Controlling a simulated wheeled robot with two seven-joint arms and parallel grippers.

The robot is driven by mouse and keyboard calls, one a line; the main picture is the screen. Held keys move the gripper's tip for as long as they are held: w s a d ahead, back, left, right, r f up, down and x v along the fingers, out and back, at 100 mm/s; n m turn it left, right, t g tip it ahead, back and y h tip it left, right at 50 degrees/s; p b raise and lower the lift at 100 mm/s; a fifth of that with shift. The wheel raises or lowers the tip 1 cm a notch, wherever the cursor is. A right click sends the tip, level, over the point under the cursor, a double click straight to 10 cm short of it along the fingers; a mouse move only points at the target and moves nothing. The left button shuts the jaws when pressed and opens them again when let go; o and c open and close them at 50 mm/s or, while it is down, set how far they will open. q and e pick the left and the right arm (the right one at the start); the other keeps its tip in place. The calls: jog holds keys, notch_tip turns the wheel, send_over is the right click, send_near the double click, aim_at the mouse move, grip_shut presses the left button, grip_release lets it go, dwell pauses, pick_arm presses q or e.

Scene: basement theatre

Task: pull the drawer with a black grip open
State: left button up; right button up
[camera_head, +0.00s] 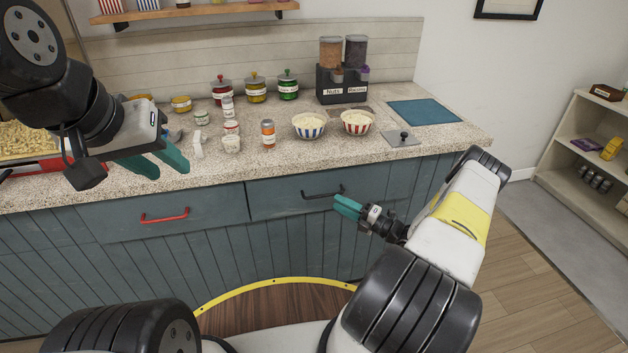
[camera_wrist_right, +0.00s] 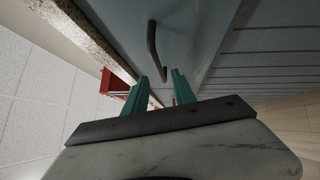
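The drawer with the black grip (camera_head: 281,198) is in the blue-grey counter front, right of the red-grip drawer, and looks shut. Its black grip (camera_head: 323,193) is a bar handle; it also shows in the right wrist view (camera_wrist_right: 152,48). My right gripper (camera_head: 347,207) is just in front of the drawer, near the grip's right end. In the right wrist view its two green fingers (camera_wrist_right: 158,93) are apart with nothing held, and the grip lies just beyond the tips. My left gripper (camera_head: 158,163) is above the counter's left part; its green fingers look apart and empty.
A drawer with a red grip (camera_head: 165,216) is on the left. Jars, two popcorn bowls (camera_head: 309,126) and a dispenser (camera_head: 343,83) stand on the speckled countertop (camera_head: 330,158), whose edge overhangs the drawers. A shelf unit (camera_head: 590,150) stands at right.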

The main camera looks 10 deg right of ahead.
aim_at(324, 196)
jog(key=x, duration=0.7)
grip_shut()
jog(key=shift+s, duration=0.1)
dwell(1.2)
